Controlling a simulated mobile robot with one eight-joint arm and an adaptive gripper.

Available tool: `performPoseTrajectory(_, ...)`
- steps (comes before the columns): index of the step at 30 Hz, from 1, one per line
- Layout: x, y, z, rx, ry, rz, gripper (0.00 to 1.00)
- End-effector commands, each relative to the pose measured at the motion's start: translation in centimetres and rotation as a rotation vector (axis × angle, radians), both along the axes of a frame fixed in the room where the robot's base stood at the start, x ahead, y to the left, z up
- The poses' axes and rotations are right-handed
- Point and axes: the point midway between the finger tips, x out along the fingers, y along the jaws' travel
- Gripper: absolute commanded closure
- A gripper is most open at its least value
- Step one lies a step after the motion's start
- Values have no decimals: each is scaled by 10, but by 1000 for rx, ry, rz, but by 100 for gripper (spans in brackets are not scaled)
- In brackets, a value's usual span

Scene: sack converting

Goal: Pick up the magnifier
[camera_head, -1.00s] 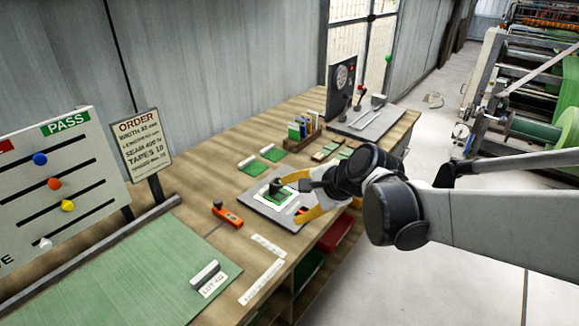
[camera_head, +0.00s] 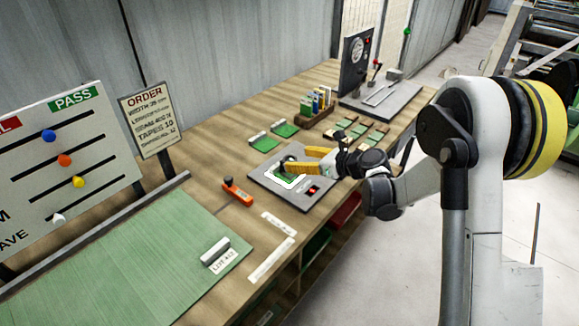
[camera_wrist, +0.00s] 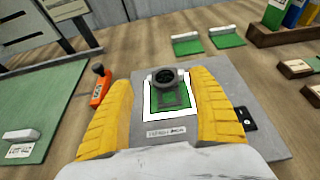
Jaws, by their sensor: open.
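The magnifier (camera_wrist: 166,79) is a small dark stand with a round top. It stands on a green woven sample inside a white frame on a grey plate (camera_wrist: 220,78). In the head view the magnifier (camera_head: 286,163) is partly hidden by my yellow fingers. My gripper (camera_wrist: 163,92) is open, with one finger to the left and one to the right of the magnifier in the wrist view. It holds nothing. I cannot tell whether either finger touches the magnifier. In the head view my gripper (camera_head: 297,161) reaches in low over the plate from the right.
An orange tool (camera_head: 237,191) lies left of the plate. Two green swatches (camera_head: 285,129) lie behind it, and a holder with upright colored items (camera_head: 316,102) stands beyond. A green sheet (camera_head: 120,260) covers the front left. Small wood-and-green pieces (camera_head: 358,131) lie right.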

Motion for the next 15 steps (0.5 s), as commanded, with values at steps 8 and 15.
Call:
performPoseTrajectory(8, 17, 16, -19, -2, -1, 2, 32)
performPoseTrajectory(15, 35, 36, -31, -2, -1, 1, 32)
